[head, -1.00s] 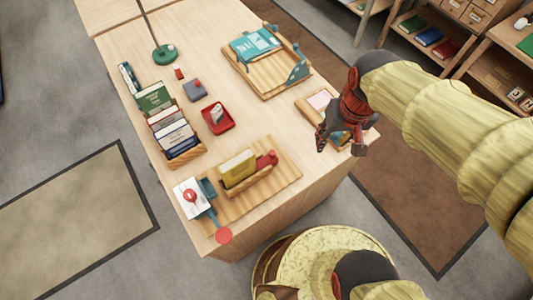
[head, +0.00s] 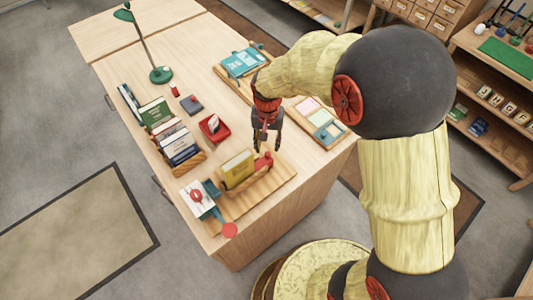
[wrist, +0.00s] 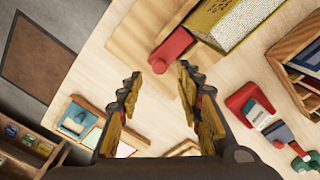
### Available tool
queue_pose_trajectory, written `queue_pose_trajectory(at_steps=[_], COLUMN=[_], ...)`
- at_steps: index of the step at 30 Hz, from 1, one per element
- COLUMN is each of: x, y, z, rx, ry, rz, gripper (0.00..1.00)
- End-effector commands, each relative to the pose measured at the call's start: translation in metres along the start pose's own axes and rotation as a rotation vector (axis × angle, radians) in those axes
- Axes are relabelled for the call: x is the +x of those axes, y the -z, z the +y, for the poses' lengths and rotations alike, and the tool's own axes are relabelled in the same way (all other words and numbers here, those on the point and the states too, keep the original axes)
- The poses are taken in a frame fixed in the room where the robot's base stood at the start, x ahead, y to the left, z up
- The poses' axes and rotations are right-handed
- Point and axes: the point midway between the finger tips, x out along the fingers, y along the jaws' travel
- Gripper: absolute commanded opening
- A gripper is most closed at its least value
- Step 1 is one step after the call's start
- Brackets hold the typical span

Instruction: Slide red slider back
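In the wrist view the red slider (wrist: 170,49) lies just beyond my fingertips, beside the yellow block's tray (wrist: 207,50). My gripper (head: 266,148) points down just behind the red slider, seemingly above the desk. In the wrist view my gripper (wrist: 158,72) is open, with nothing between its fingers. Whether a finger touches the slider cannot be told.
A teal press with a red round knob (head: 229,230) stands at the board's left end. A red tray (head: 214,129) and a wooden book rack (head: 186,160) lie to the left. A tray of coloured cards (head: 322,122) is to the right. A green lamp (head: 160,74) stands behind.

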Motion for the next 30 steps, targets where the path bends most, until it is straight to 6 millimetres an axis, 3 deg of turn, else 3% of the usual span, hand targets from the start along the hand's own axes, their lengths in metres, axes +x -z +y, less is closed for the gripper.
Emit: queue_pose_trajectory(at_steps=[3,10,21,30], x=[0.022,0.048,0.053,0.053], y=[-0.001,0.000,0.000,0.000], z=[0.000,0.000,0.000,0.000], rx=[0.000,-0.001,-0.001,-0.001], ry=[-0.001,-0.001,0.000,0.000], rz=[-0.002,-0.001,0.000,0.000], gripper=[0.36,0.36,0.36,0.20])
